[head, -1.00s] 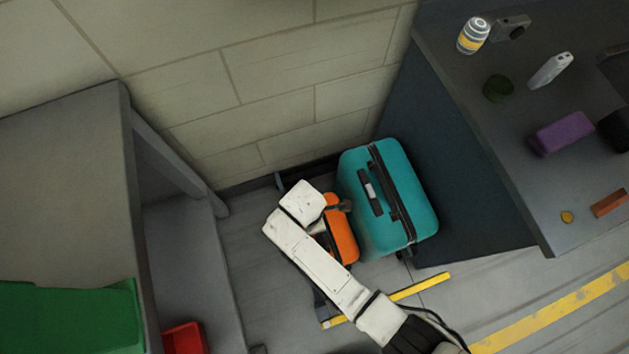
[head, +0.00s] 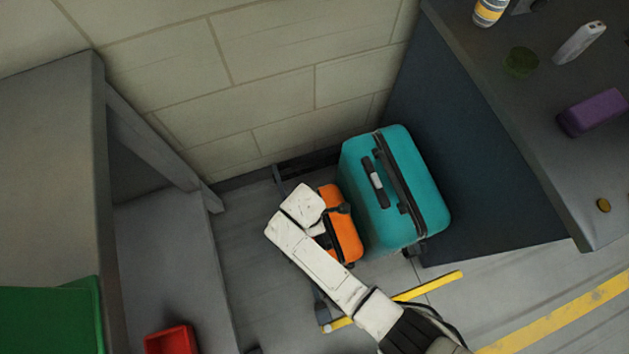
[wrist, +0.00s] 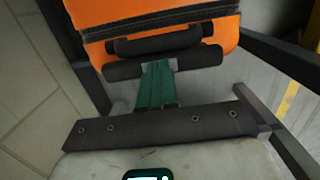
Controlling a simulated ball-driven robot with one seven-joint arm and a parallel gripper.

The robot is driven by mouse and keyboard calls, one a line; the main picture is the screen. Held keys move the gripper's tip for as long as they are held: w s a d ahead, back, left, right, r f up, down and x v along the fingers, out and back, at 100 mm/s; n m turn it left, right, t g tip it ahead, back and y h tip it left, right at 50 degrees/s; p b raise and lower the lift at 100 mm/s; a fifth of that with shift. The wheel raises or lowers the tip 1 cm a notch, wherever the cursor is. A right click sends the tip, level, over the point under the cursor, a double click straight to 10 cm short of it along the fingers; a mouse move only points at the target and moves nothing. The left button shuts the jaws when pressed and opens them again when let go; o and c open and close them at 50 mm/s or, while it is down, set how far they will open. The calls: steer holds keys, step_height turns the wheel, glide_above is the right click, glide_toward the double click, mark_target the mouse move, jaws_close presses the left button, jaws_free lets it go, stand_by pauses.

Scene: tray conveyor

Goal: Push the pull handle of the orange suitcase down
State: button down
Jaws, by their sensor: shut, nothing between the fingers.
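The orange suitcase (head: 344,226) stands on the floor, partly hidden by my arm in the head view. The wrist view shows its orange top (wrist: 165,14) with a black carry handle (wrist: 155,42). Below that in the picture lies a dark bar, seemingly the pull handle (wrist: 205,58). My gripper (wrist: 157,66) is shut and empty, its greenish fingers meeting the middle of that bar in the picture. I cannot tell whether they touch it, or how far the handle is extended. In the head view the fingertips are hidden.
A teal suitcase (head: 405,190) stands close on the right of the orange one, with a counter (head: 500,130) beyond it. A wall (head: 270,80) is behind. A grey bench (head: 165,260) with a red bin (head: 172,340) is at left. Dark bars (wrist: 75,50) flank the suitcase.

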steer(key=shift+f, duration=0.6)
steer(key=shift+r, duration=0.2)
steer(key=shift+s+a+r, duration=0.1)
steer(key=shift+a+r, duration=0.05)
steer(key=shift+a, duration=0.05)
steer(key=shift+s+a+r+p, duration=0.2)
steer(key=shift+a+p, duration=0.05)
steer(key=shift+a, duration=0.4)
steer(key=shift+s+a+r+p, duration=0.15)
steer(key=shift+a+r+p, duration=0.05)
steer(key=shift+a, duration=0.4)
step_height(320, 180, up, 11)
steer(key=a+p, duration=0.1)
steer(key=p, duration=0.2)
steer(key=shift+s+f, duration=0.15)
